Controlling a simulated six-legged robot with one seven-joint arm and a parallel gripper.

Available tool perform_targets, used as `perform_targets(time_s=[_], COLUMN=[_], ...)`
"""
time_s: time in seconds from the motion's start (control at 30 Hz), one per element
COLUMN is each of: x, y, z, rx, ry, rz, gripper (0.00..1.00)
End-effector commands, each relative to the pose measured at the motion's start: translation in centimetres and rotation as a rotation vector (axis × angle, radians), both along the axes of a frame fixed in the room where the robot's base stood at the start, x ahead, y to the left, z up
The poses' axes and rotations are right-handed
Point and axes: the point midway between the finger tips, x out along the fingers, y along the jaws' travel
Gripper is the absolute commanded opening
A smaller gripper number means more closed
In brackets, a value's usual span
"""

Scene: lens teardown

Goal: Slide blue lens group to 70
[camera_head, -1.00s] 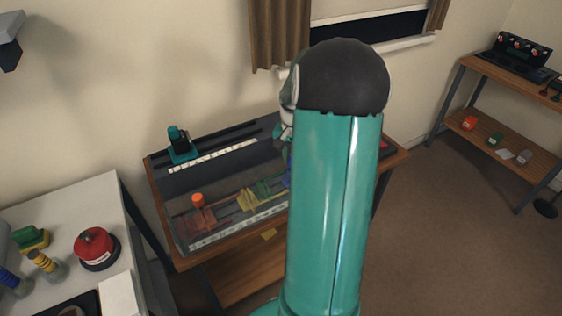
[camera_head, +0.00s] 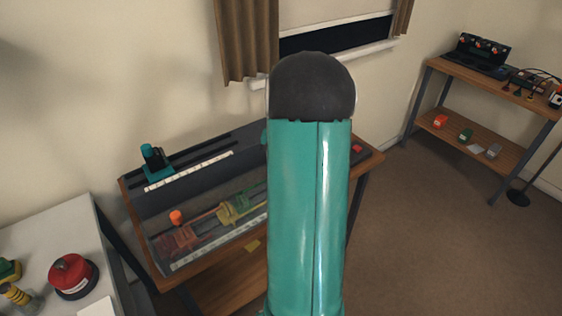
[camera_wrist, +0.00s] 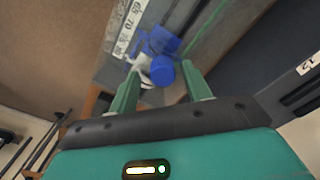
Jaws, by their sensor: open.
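The blue lens group (camera_wrist: 163,42) sits on its rail in the wrist view, with a round blue knob (camera_wrist: 162,71) on top. A white scale strip (camera_wrist: 127,27) runs beside it, with 65 and 70 readable near the group; I cannot tell its exact reading. My gripper (camera_wrist: 160,70) is open, one finger on each side of the knob in the picture; contact is not clear. In the head view my arm hides the blue group and the gripper.
The bench (camera_head: 222,250) also holds a red group with an orange knob (camera_head: 176,217), a yellow-green group (camera_head: 238,205), and a teal-black slider (camera_head: 152,160) at the back. A white table (camera_head: 45,225) with a red round device (camera_head: 72,275) stands left. A shelf (camera_head: 480,95) stands right.

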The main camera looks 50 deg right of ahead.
Motion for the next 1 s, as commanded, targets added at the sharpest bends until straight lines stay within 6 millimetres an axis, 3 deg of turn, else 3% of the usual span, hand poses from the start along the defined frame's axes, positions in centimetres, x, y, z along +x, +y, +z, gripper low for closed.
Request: perform_targets(time_s=[0.17, 0.6, 0.8, 1.0], x=[0.1, 0.1, 0.1, 0.0], y=[0.0, 0.0, 0.0, 0.0], z=[2.3, 11.6, 13.5, 13.6], rx=[-0.004, -0.004, -0.004, -0.002], ry=[-0.003, -0.003, -0.002, -0.001], rz=[0.000, 0.000, 0.001, 0.001], gripper=[0.49, 0.49, 0.49, 0.49])
